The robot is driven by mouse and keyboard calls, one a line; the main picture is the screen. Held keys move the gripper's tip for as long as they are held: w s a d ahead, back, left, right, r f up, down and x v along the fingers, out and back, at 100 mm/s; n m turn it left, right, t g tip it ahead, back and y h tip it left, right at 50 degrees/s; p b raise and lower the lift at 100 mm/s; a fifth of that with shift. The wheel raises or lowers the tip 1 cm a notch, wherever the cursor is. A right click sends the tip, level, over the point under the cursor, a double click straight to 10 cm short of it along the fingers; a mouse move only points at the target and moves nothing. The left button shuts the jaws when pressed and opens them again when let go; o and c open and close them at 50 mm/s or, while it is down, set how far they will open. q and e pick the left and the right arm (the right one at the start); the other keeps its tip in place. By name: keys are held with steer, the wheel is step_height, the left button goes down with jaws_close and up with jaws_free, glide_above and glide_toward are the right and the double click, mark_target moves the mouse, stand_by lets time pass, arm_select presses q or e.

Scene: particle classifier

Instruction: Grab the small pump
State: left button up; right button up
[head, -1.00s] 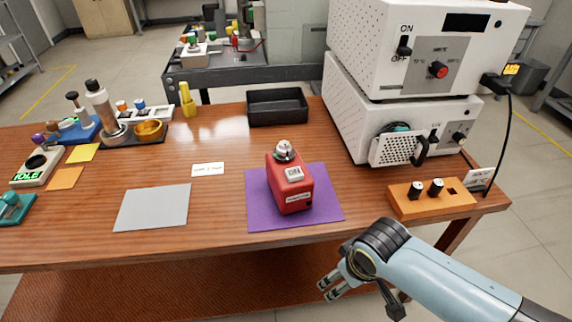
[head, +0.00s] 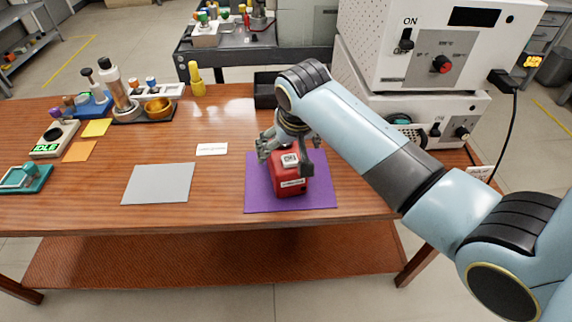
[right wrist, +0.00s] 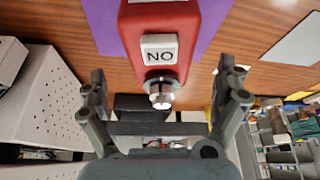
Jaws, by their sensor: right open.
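The small pump, a red box-shaped device (head: 289,180) with a white ON label, stands on a purple mat (head: 322,190) on the wooden table. In the right wrist view the red pump (right wrist: 190,28) shows its label upside down and a round metal fitting at its near end. My right gripper (head: 284,147) is at the pump's far end and hides the fitting in the head view. In the right wrist view the right gripper's fingers (right wrist: 162,80) are spread wide on both sides of the metal fitting, apart from it. My left gripper is not in view.
Two stacked white machines (head: 425,60) stand to the right, behind my right arm. A black tray (head: 265,92) is behind the gripper. A grey mat (head: 158,184) and a small white card (head: 212,149) lie to the left. The table between them is clear.

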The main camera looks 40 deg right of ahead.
mark_target(286, 152)
steer(key=x, duration=0.4)
steer(key=shift+w+d+f, duration=0.1)
steer(key=shift+w+f, duration=0.2)
steer(key=shift+w, duration=0.05)
steer(key=c, duration=1.6)
steer(key=shift+c, duration=0.6)
steer(key=shift+r, duration=0.15)
